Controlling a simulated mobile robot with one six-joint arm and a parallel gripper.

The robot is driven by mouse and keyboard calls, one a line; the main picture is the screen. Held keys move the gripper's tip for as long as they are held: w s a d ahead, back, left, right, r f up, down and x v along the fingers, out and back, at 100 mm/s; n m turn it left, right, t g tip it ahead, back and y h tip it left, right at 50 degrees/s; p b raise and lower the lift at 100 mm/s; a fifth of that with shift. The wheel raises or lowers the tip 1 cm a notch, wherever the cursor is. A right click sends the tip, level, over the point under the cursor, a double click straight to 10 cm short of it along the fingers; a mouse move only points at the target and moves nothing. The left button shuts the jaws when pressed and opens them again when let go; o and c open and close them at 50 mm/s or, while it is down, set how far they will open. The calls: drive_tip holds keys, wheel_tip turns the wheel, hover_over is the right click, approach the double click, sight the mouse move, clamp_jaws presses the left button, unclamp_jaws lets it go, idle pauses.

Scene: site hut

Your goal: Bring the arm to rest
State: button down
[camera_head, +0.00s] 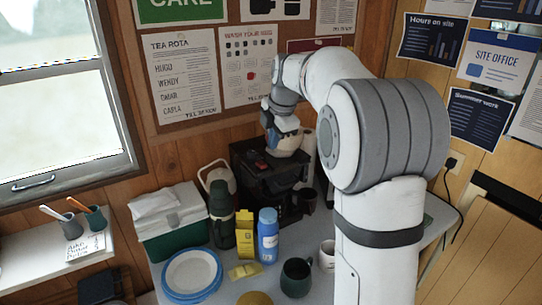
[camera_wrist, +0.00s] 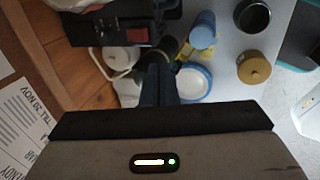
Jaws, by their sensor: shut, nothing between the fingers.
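My gripper (camera_wrist: 158,75) shows in the wrist view, with its dark fingers together and nothing between them. It hangs in the air above the counter, over the side where the black coffee machine (camera_wrist: 118,22) and the plates (camera_wrist: 193,82) stand. In the head view my arm rises at the right, bends over and comes down in front of the notice wall, its end close to the black coffee machine (camera_head: 259,181). The fingertips cannot be made out there.
A cooler box (camera_head: 166,217), dark green flask (camera_head: 221,217), yellow carton (camera_head: 245,233), blue bottle (camera_head: 267,236), stacked plates (camera_head: 190,273) and dark mug (camera_head: 296,277) crowd the counter. The notice board (camera_head: 186,122) is close behind my arm. A window (camera_head: 60,100) is at the left.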

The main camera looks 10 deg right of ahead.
drive_tip(key=shift+r, duration=0.8)
drive_tip(key=s+f+m, duration=0.3)
drive_tip(key=s+m, duration=0.4)
drive_tip(key=s, duration=0.4)
drive_tip(key=s+a+f+m, duration=0.1)
drive_tip(key=s+f+m, duration=0.3)
drive_tip(key=s+m, duration=0.3)
drive_tip(key=s+f+m+h, duration=0.1)
drive_tip(key=s+f+m, duration=0.3)
drive_tip(key=s, duration=1)
drive_tip(key=m, duration=0.3)
drive_tip(key=shift+s+a+m, duration=0.2)
drive_tip(key=shift+s+m, duration=0.1)
